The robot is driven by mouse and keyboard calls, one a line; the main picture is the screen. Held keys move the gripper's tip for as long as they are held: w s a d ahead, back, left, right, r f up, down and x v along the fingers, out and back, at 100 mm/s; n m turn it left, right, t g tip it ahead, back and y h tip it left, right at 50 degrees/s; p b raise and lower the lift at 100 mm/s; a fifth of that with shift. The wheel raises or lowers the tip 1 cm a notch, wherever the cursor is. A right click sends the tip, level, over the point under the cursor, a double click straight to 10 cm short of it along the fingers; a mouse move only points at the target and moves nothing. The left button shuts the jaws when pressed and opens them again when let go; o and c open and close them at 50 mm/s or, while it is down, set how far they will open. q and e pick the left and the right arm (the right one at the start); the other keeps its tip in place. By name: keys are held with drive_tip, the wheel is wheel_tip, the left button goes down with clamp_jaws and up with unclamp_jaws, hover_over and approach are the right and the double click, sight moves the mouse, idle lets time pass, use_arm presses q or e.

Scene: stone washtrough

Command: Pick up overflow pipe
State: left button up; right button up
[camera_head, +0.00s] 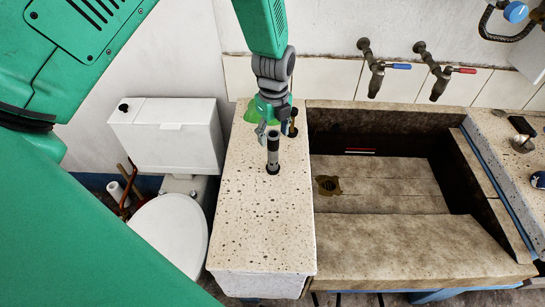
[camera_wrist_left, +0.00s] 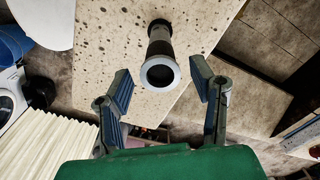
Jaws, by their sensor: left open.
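The overflow pipe (camera_head: 273,156) is a short dark tube with a pale grey rim at its top. It stands upright on the speckled stone slab left of the trough. In the left wrist view the pipe (camera_wrist_left: 160,47) shows its round open end facing the camera. My left gripper (camera_head: 277,132) is above the pipe, pointing down at its top end. In the left wrist view its two fingers are spread, one on each side of the pipe's rim, with gaps on both sides. My right gripper is not in view.
The speckled slab (camera_head: 248,220) is otherwise largely bare in front. A bright green item (camera_head: 251,113) lies behind my gripper. To the right is the stone trough (camera_head: 385,240) with a drain (camera_head: 328,185); taps (camera_head: 374,72) hang above. A toilet (camera_head: 170,230) stands left.

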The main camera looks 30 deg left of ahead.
sight(274, 143)
use_arm(q)
drive_tip(key=f, duration=0.4)
drive_tip(key=shift+w+a+f+p, duration=0.15)
drive_tip(key=shift+w+p, duration=0.05)
drive_tip(key=shift+p, duration=0.1)
drive_tip(key=shift+s, duration=0.1)
drive_tip(key=c, duration=1)
clamp_jaws()
